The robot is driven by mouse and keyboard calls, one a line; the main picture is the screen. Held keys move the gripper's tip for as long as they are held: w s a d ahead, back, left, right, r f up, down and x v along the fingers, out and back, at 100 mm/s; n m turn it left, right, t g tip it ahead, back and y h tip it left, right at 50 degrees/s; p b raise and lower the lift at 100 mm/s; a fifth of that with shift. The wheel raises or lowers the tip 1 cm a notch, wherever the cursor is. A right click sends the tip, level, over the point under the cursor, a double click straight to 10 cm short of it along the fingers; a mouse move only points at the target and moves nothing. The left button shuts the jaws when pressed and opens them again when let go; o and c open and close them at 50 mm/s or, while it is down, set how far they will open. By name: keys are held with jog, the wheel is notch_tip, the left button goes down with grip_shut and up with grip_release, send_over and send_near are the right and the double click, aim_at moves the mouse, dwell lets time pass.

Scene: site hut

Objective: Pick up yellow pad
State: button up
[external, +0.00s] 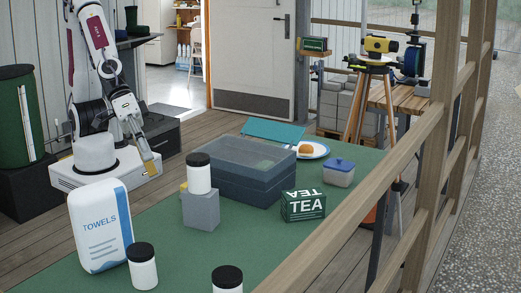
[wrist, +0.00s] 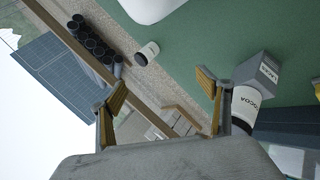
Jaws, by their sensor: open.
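My gripper (external: 150,166) is to the left of the block, above the table edge, tilted downward. In the wrist view my gripper (wrist: 161,90) has its fingers wide apart with nothing between them.
A towel pack (external: 100,225) and two more jars (external: 142,268) (external: 227,281) stand at the front of the green table. A dark blue case (external: 240,170), tea box (external: 303,205), lidded tub (external: 339,174) and plate (external: 312,149) stand to the right. A wooden railing borders the right.

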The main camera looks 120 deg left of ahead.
jog(key=a+f+n+g+y, duration=0.1)
jog(key=a+f+n+y, duration=0.25)
jog(key=f, duration=0.55)
jog(key=s+a+f+n+g+y, duration=0.1)
jog(key=s+a+f+y, duration=0.1)
jog(key=s+f, duration=0.1)
jog(key=s+a+f+n+g+y, duration=0.2)
jog(key=s+a+f+y, duration=0.1)
jog(key=s, duration=0.1)
jog(key=s+a+f+n+g+y, duration=0.2)
jog(key=s+a+f, duration=0.1)
jog(key=s, duration=0.1)
jog(key=shift+s+a+f, duration=0.2)
jog(key=shift+a+f, duration=0.05)
jog(key=shift+f, duration=0.15)
jog(key=a+y, duration=0.1)
jog(key=a, duration=0.1)
jog(key=s+a+y, duration=0.1)
jog(key=a, duration=0.1)
jog(key=a+y, duration=0.2)
jog(key=shift+s+a+r, duration=0.1)
jog(key=shift+s+r, duration=0.15)
jog(key=shift+s, duration=0.1)
jog(key=shift+w+a+r+m+t+y, duration=0.1)
jog(key=shift+a+m+t+y, duration=0.15)
jog(key=shift+a+t, duration=0.1)
jog(key=shift+x, duration=1.3)
jog(key=shift+a, duration=0.1)
